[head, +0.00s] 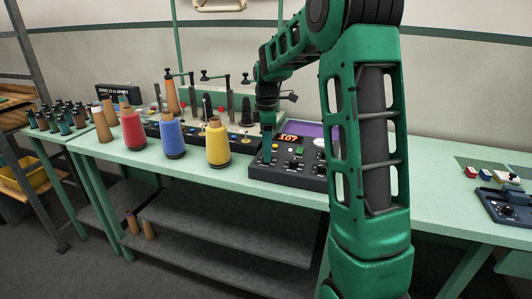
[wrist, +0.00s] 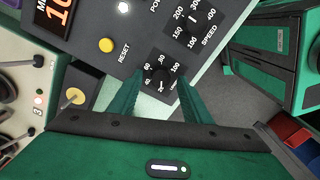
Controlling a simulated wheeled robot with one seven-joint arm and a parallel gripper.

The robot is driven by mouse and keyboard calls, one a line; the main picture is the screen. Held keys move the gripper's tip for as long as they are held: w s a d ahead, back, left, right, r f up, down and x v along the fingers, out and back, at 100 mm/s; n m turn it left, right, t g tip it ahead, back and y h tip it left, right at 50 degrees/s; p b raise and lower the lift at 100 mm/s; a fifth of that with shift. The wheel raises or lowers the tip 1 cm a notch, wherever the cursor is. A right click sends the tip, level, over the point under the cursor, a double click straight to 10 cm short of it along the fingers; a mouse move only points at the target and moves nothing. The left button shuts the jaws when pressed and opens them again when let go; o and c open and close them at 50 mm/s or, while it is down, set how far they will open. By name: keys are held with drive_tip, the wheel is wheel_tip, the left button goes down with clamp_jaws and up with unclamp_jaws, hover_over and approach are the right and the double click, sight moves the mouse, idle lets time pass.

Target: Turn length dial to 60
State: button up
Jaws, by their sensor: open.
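The length dial (wrist: 160,76) is a small dark knob on the control panel (wrist: 120,68), ringed by white numbers including 40, 60, 80 and 100. Its pointer is too small and dark to read. My gripper (wrist: 158,88) is open, with one green finger on each side of the dial in the wrist view. I cannot tell whether the fingers touch it. In the head view my gripper (head: 267,150) points down over the left part of the dark control panel (head: 285,180), and the arm hides the panel's right side.
The speed dial (wrist: 192,36) and the yellow reset button (wrist: 106,45) sit close to the length dial. A red-digit display (head: 288,138) is on the panel. Red (head: 132,131), blue (head: 172,138) and yellow (head: 218,146) thread cones stand left of it. A blue device (head: 505,207) is at right.

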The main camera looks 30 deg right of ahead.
drive_tip(key=shift+f, duration=0.55)
drive_tip(key=c, duration=1)
drive_tip(key=shift+d, duration=0.1)
drive_tip(key=shift+r, duration=0.1)
